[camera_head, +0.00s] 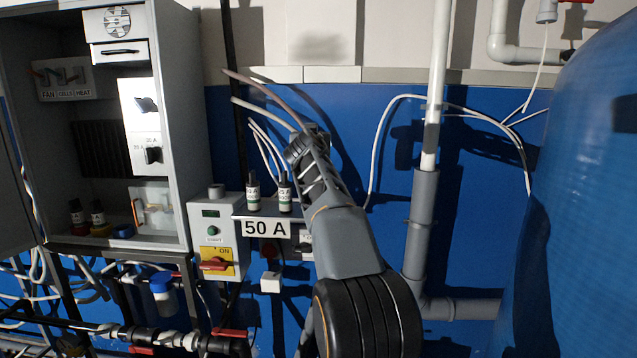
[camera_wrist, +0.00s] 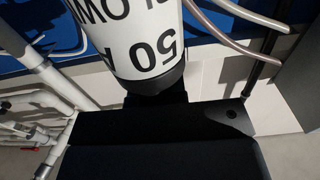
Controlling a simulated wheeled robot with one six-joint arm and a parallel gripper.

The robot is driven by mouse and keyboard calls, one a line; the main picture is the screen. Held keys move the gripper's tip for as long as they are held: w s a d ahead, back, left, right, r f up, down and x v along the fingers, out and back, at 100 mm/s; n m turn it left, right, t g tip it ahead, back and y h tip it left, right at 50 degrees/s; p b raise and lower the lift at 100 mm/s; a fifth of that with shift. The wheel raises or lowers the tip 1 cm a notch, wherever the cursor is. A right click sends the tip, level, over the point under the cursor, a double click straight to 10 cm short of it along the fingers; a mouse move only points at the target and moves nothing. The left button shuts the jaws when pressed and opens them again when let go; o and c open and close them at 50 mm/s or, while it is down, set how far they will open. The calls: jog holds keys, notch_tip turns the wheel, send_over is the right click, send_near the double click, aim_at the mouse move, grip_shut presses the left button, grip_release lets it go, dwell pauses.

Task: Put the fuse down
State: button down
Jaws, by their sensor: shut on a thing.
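In the wrist view, a white fuse (camera_wrist: 135,40) with black end cap and the print "50 A" upside down stands at the black end of my gripper (camera_wrist: 157,95). A second line of print is partly cut off. In the head view, my gripper (camera_head: 303,145) is up in front of the blue wall, above and to the right of the shelf (camera_head: 236,214) over the "50 A" label. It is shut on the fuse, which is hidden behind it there. Two similar fuses, a left one (camera_head: 253,193) and a right one (camera_head: 285,193), stand upright on that shelf.
A control box (camera_head: 212,235) with a red-yellow switch is left of the shelf. A grey pipe (camera_head: 421,220) and large blue tank (camera_head: 590,190) stand at right. Thin hoses (camera_head: 380,130) hang behind my arm.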

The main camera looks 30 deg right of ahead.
jog(key=w+d+f, duration=0.7)
jog(key=d+f, duration=0.1)
jog(key=f, duration=0.3)
jog(key=shift+f, duration=0.15)
jog(key=shift+s+f+b, duration=0.1)
jog(key=shift+f+b, duration=0.05)
jog(key=shift+b, duration=0.2)
jog(key=shift+f, duration=0.1)
jog(key=c, duration=1.2)
grip_release()
jog(key=shift+o, duration=0.2)
